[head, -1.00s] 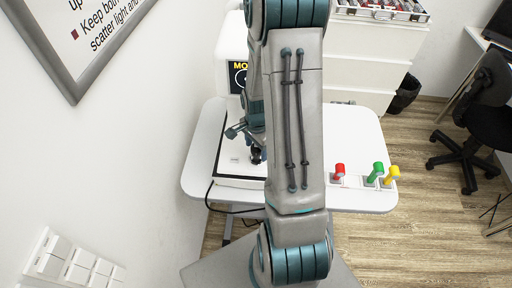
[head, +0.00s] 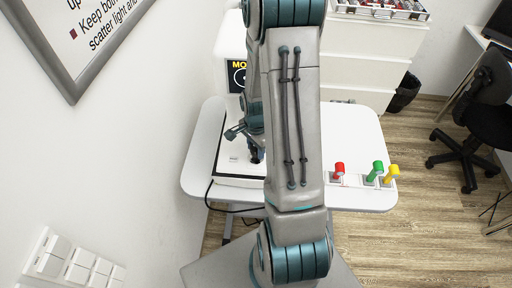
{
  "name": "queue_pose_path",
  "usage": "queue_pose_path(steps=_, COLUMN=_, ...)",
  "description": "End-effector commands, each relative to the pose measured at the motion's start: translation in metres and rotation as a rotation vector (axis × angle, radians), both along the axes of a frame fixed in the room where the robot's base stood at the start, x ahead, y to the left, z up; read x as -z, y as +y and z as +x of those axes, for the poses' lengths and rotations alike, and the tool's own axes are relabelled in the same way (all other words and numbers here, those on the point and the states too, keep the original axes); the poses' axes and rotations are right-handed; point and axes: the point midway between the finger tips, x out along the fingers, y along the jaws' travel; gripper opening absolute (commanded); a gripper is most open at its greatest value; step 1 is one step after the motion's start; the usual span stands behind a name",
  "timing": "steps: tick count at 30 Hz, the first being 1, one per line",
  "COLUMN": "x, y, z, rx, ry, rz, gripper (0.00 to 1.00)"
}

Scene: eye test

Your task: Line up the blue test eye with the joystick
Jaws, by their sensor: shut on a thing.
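The black joystick (head: 255,156) stands on the white base of the test device on the table, partly hidden by my arm. My gripper (head: 254,145) is over its top and shut on it; the fingers are small and partly covered. The device's white housing (head: 233,50) stands behind, with a dark screen (head: 237,76) showing yellow letters and part of a pale ring. My arm hides the rest of the screen. I cannot make out the blue test eye.
On the white table's (head: 350,130) front right edge stand a red lever (head: 339,170), a green lever (head: 377,169) and a yellow lever (head: 392,173). A white drawer cabinet (head: 365,68) is behind. A wall with a framed sign (head: 75,85) is close on the left.

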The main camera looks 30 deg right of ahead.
Motion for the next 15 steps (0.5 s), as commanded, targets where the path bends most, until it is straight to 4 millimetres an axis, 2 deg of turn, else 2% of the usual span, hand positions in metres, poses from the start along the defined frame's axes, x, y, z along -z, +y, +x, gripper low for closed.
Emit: queue_pose_path(steps=15, x=0.0, y=0.017, z=-0.002, rx=-0.003, ry=0.0, rz=0.002, gripper=0.14)
